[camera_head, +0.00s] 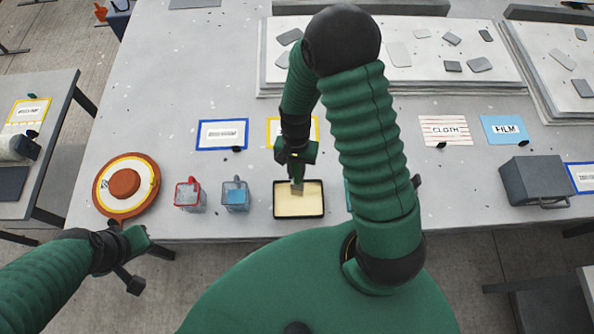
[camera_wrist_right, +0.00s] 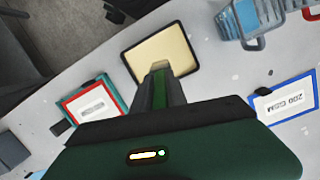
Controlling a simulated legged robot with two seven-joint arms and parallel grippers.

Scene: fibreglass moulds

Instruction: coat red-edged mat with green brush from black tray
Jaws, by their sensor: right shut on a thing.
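My right gripper (camera_head: 297,160) is shut on the green brush (camera_wrist_right: 159,88), pointing down. The brush's pale bristles (camera_head: 297,187) are at the black tray (camera_head: 275,214), over its cream-coloured fill; I cannot tell whether they touch it. The tray also shows in the wrist view (camera_wrist_right: 128,62). A red-edged mat (camera_wrist_right: 72,120) with a white label lies left of the tray in the wrist view, beside a green edge. My right arm seems to hide it in the head view. My left gripper (camera_head: 140,262) is open and empty off the table's front left corner.
A red-handled container (camera_head: 189,196) and a blue one (camera_head: 235,196) stand left of the tray, with an orange reel (camera_head: 125,184) beyond. A blue-edged card (camera_head: 223,134) lies behind them. A grey box (camera_head: 545,182) stands right. Panels (camera_head: 400,78) with grey pieces fill the back.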

